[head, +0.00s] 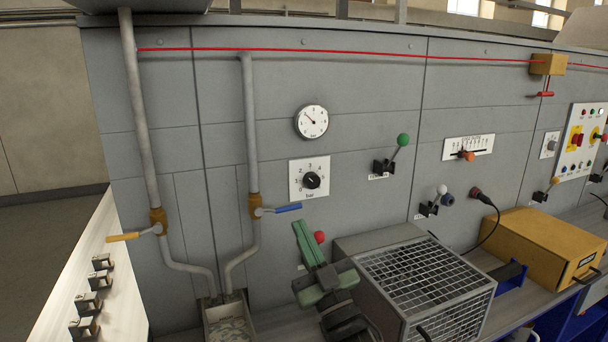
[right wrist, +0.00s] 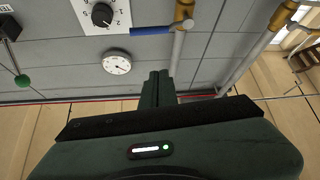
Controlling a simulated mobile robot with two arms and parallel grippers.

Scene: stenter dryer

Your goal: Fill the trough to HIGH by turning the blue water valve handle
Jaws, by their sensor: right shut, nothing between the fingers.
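The blue valve handle (head: 288,208) points right from a brass valve body (head: 254,206) on a grey vertical pipe, and lies roughly level. It also shows in the right wrist view (right wrist: 152,30). My right gripper (head: 302,226) is shut and empty, its green fingers just below the handle's free end in the head view. In the right wrist view its fingers (right wrist: 159,75) stand apart from the handle. Both pipes run down to a small open trough (head: 242,322) at the bottom; I cannot read a level in it. My left gripper is not in view.
A yellow-handled valve (head: 124,237) is on the left pipe. A red knob (head: 319,237) sits just beside my right gripper. A wire-mesh box (head: 425,275) and a yellow case (head: 540,240) stand to the right. A dial (head: 311,122) and rotary knob (head: 311,180) are above.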

